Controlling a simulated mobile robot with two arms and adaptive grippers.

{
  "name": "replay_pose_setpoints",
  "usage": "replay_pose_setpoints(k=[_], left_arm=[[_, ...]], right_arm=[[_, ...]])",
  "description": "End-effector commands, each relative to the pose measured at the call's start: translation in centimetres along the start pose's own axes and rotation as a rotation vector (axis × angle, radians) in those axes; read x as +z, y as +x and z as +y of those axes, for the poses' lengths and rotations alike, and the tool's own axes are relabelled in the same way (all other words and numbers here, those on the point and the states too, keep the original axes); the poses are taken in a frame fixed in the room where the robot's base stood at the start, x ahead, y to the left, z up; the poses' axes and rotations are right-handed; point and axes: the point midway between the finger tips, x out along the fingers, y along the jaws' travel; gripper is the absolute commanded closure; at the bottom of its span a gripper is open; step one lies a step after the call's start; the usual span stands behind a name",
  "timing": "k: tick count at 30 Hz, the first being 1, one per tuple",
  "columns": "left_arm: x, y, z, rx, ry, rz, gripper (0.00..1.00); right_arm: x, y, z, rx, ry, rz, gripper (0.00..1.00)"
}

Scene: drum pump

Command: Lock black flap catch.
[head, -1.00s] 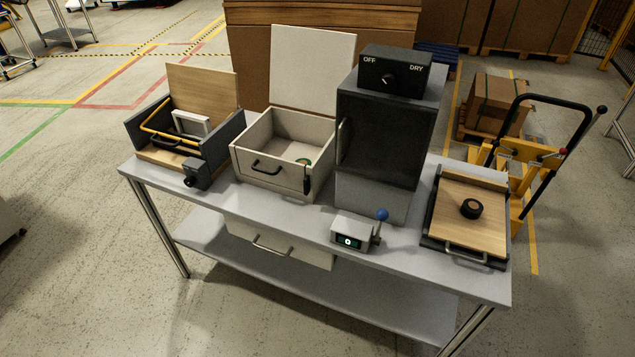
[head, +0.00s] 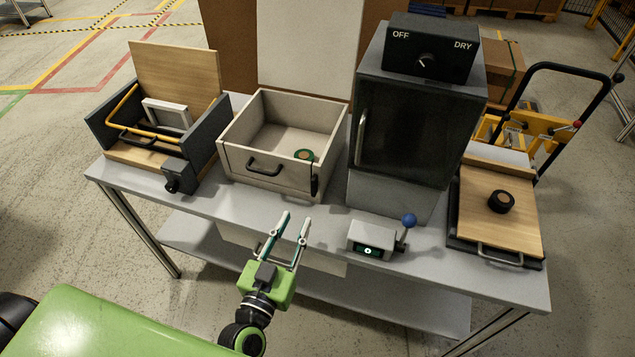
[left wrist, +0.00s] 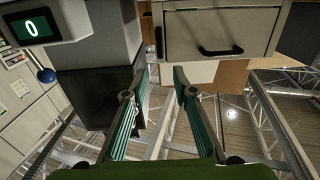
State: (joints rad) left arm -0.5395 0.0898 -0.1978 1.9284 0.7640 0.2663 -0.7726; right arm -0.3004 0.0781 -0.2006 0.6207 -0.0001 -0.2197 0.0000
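The cream box (head: 265,172) stands mid-table with its lid (head: 310,50) raised at the back. A slim black catch (head: 315,181) hangs upright at the right end of its front, beside a black handle (head: 264,166). In the upside-down left wrist view, the catch (left wrist: 159,40) shows on the box front near its edge. My left gripper (head: 296,218) is open and empty, in front of the box and below the catch, apart from it. In the left wrist view, the fingertips (left wrist: 160,72) are spread. My right gripper is not in view.
A dark-doored cabinet (head: 408,125) stands close right of the box. A grey counter unit (head: 370,240) with a blue-knobbed lever (head: 408,220) sits before it. A wood-lidded tray (head: 490,225) is far right; a grey holder (head: 202,140) is left. The front table strip is mostly free.

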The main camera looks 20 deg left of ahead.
Motion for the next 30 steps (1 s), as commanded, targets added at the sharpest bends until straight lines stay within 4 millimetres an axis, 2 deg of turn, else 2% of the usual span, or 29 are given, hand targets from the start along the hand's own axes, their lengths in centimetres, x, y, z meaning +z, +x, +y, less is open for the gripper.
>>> replay_pose_setpoints(k=[9, 15, 21, 30], left_arm=[[-0.3, 6.9, 0.0, 0.001, -0.001, 0.002, 0.74], [-0.1, 10.3, 0.1, 0.001, 0.0, 0.001, 0.74], [0.0, 11.9, 0.1, 0.002, 0.0, -0.001, 0.74], [0.1, 12.2, 0.1, 0.002, 0.0, -0.002, 0.74]], right_arm=[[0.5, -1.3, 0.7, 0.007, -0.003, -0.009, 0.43], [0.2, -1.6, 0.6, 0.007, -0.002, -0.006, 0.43], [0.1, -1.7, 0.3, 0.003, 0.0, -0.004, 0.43], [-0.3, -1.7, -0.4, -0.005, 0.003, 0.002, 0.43]])
